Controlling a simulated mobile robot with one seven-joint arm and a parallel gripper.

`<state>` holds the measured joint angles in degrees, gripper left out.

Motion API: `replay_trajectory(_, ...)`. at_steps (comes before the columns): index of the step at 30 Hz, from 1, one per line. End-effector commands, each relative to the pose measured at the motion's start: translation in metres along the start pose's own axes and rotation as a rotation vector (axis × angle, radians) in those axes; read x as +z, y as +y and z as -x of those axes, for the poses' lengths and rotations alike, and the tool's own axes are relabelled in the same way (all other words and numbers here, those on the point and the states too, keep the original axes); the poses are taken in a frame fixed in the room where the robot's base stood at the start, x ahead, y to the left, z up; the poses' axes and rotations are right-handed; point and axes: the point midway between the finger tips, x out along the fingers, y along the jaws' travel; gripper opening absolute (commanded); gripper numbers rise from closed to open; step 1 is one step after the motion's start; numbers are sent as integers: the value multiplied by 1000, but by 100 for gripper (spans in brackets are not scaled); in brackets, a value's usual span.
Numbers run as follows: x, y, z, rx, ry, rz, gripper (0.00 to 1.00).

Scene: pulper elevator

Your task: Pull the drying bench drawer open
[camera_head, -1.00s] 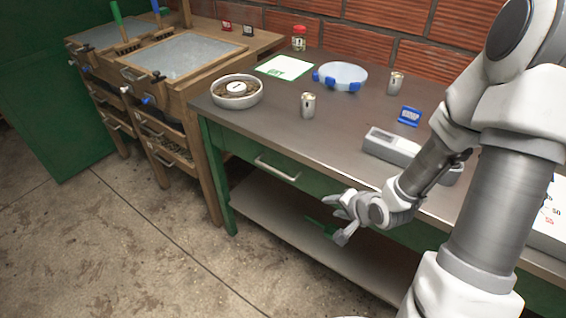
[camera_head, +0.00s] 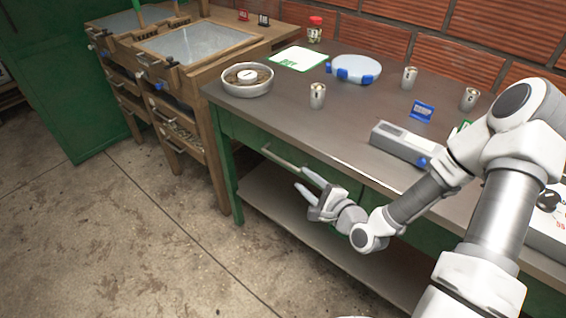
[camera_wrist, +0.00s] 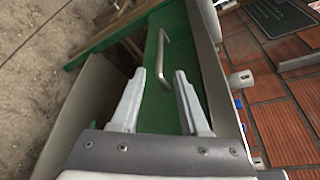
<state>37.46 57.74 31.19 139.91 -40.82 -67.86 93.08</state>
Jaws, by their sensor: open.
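A green drawer front (camera_head: 243,134) sits under the metal top of the green-framed bench and looks closed. Its pale bar handle (camera_head: 278,158) runs along the front; it also shows in the wrist view (camera_wrist: 162,55), standing off the green face. My gripper (camera_head: 301,178) is at the handle's right end in the head view. In the wrist view my gripper (camera_wrist: 159,74) has its two fingers apart, with the near end of the handle between or just ahead of the tips. I cannot tell whether they touch it. The far finger partly overlaps the handle in the head view.
The bench top (camera_head: 330,128) holds a bowl (camera_head: 247,88), a metal cup (camera_head: 317,96), a blue-clipped lid (camera_head: 355,69) and a grey device (camera_head: 405,143). A lower shelf (camera_head: 262,198) lies below the drawer. A wooden stand (camera_head: 180,100) is at left. The floor in front is clear.

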Motion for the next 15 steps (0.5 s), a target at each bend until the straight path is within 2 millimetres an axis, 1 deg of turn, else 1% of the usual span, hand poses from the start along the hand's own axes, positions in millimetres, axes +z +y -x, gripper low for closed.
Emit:
replay_trajectory(1, 1, 2, -13, 0, -4, 2, 45)
replay_trajectory(9, 1, 2, -72, 0, -3, 3, 45)
replay_trajectory(12, 0, 2, -90, 0, -2, 2, 45)
replay_trajectory(15, 0, 2, -104, 0, -1, 2, 45)
